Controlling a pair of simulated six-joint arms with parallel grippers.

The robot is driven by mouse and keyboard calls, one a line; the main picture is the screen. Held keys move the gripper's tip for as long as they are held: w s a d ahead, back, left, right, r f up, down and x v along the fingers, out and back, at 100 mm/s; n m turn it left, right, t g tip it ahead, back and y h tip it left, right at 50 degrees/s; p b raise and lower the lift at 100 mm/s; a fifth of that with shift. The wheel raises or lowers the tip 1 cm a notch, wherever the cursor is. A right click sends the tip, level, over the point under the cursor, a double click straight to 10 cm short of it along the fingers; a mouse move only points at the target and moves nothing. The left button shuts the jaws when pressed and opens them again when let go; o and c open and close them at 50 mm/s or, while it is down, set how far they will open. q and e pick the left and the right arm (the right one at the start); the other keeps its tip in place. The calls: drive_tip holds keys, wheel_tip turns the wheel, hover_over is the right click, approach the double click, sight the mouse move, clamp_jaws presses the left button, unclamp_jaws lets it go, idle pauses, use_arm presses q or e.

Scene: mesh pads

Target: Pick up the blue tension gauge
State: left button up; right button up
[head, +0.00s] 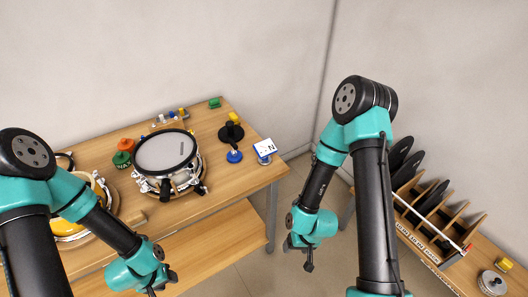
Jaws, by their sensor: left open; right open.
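The blue tension gauge is most likely the small round blue piece (234,156) with a dark upright part on top, on the wooden table (222,193) right of the drum (166,153). It stands free, with no gripper touching it. My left gripper (162,285) is open and empty at the bottom edge, in front of the table and well below the gauge in the picture. My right gripper (299,256) is open and empty, right of the table and over the floor.
A black stand (231,131) is just behind the gauge. Orange and green pots (123,153) are left of the drum. A slotted wooden rack with black discs (425,205) is at right.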

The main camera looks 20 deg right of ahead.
drive_tip(key=o, duration=0.6)
drive_tip(key=shift+o, duration=0.2)
drive_tip(key=w+d+r+n+t+y, duration=0.1)
drive_tip(key=w+d+r+n+t, duration=0.1)
drive_tip(key=w+r, duration=0.3)
drive_tip(key=w+d+r+n+t+y, duration=0.1)
drive_tip(key=w+r+t, duration=0.4)
drive_tip(key=r, duration=0.6)
drive_tip(key=w+d+r+n+t+y, duration=0.1)
drive_tip(key=w+d+r+n+t, duration=0.2)
drive_tip(key=w+r+n, duration=0.2)
wheel_tip(320, 180, up, 3)
drive_tip(key=shift+w+t, duration=0.4)
drive_tip(key=shift+w, duration=0.4)
